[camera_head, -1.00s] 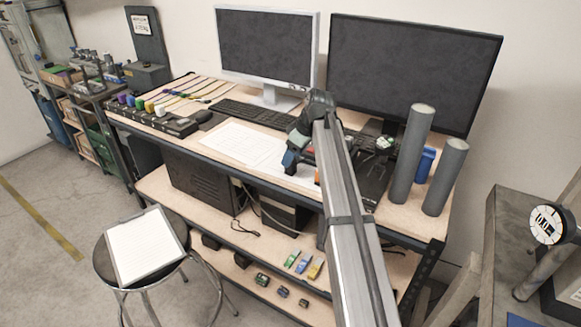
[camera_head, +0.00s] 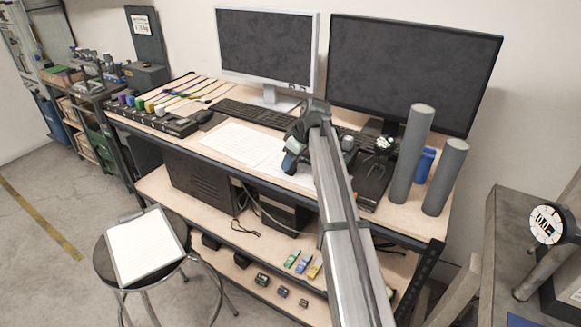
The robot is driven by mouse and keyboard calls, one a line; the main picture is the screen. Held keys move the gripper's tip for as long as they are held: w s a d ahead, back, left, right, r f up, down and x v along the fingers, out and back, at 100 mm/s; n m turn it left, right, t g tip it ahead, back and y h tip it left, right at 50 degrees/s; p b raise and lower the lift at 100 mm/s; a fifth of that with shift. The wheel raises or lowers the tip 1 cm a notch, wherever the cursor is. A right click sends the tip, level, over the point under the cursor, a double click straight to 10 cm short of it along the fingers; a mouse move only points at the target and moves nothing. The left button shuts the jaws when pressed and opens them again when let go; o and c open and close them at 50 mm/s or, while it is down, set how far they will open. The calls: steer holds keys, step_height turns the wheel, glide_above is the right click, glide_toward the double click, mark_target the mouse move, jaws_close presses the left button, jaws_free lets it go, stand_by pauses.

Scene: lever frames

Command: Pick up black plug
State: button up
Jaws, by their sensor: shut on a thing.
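My gripper (camera_head: 290,160) is at the end of the long grey arm, over the front part of the desk, right of the white paper. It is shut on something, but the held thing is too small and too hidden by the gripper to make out. I cannot pick out the black plug for certain in this view. Several coloured plugs (camera_head: 140,103) stand in a row on a black strip (camera_head: 170,123) at the desk's left end, with coloured cables behind them.
A keyboard (camera_head: 250,114) and two monitors stand behind. Two tall grey cylinders (camera_head: 411,155) and a blue container (camera_head: 425,163) are on the right. White paper (camera_head: 240,143) lies left of my gripper. Small coloured items (camera_head: 303,263) sit on the lower shelf.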

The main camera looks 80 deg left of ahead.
steer(key=shift+c, duration=0.3)
steer(key=r, duration=0.9)
steer(key=shift+w+r, duration=0.3)
steer(key=shift+w, duration=0.05)
steer(key=shift+m, duration=0.7)
steer(key=w+a, duration=0.1)
steer(key=w, duration=0.3)
steer(key=w+a, duration=0.1)
steer(key=w, duration=0.3)
steer(key=w+a, duration=0.1)
steer(key=w, duration=0.2)
steer(key=shift+w, duration=0.4)
steer(key=shift+n, duration=0.7)
steer(key=w+a, duration=0.3)
steer(key=a, duration=0.1)
steer(key=shift+w+a+r, duration=0.2)
steer(key=shift+w+a, duration=0.05)
steer(key=shift+w, duration=0.1)
steer(key=shift+f, duration=2.7)
steer(key=shift+f, duration=0.8)
